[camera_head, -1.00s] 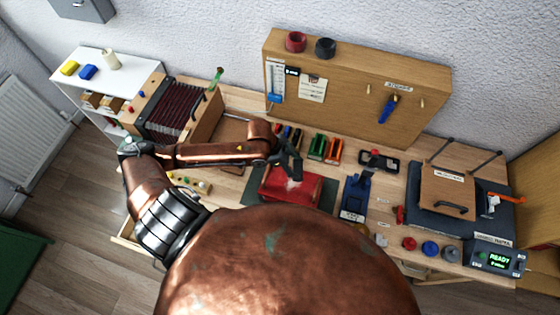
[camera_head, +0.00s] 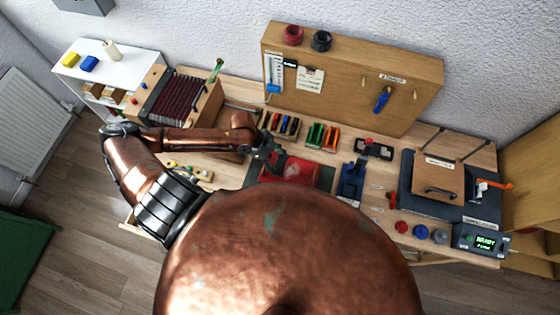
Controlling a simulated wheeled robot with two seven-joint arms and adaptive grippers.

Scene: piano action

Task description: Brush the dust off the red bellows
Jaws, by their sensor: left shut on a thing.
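The red bellows (camera_head: 308,170) lies on a dark green mat (camera_head: 327,174) at the front middle of the bench. A pale patch shows on its upper face. My copper-coloured body hides its near part. My left gripper (camera_head: 274,158) is at the bellows' left far edge, pointing down. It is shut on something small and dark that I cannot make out. I cannot tell whether that thing touches the bellows. My right gripper is out of view.
An accordion-like box (camera_head: 181,97) stands left on the bench. A wooden board (camera_head: 345,75) with a hanging blue tool (camera_head: 382,99) rises behind. Coloured racks (camera_head: 322,136) and a blue stand (camera_head: 351,182) are close to the bellows. A hinged press (camera_head: 438,180) stands right.

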